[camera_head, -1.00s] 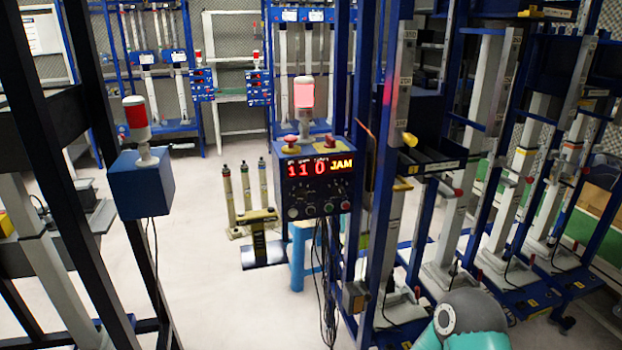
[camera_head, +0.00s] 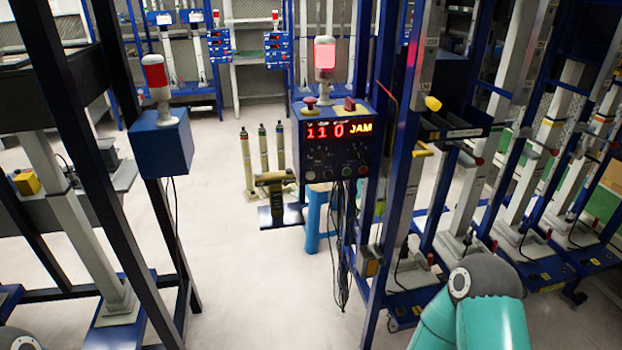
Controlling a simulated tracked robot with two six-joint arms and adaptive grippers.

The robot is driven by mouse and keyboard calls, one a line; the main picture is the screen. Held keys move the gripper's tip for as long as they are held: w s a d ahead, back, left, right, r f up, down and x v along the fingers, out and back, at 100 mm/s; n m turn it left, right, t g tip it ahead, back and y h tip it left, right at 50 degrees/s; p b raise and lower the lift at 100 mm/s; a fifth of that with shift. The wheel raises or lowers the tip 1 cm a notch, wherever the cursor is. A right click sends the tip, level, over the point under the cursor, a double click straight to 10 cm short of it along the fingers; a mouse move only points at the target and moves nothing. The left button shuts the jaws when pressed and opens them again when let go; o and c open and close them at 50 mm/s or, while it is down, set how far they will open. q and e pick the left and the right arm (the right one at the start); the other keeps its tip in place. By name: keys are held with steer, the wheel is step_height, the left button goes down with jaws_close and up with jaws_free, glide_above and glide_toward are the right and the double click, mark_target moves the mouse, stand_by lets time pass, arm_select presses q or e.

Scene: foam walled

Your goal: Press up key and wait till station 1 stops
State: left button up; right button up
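A blue control box (camera_head: 340,140) is mounted on a blue post near the middle of the head view. Its display (camera_head: 339,131) shows red digits that look like "110" and the yellow word "JAM". A row of small round buttons (camera_head: 337,171) lies under the display; their labels are too small to read, so I cannot tell which is the up key. A lamp (camera_head: 325,58) on top of the box glows red. Neither of my grippers shows in the view. A teal and grey link of my own arm is at the lower right.
Dark posts (camera_head: 95,170) and a second blue box (camera_head: 160,142) with a red lamp stand at the left. Racks with tall grey columns (camera_head: 480,150) fill the right. A blue stool (camera_head: 318,220) and several cylinders (camera_head: 262,160) stand behind the box. Pale floor (camera_head: 235,275) is clear between.

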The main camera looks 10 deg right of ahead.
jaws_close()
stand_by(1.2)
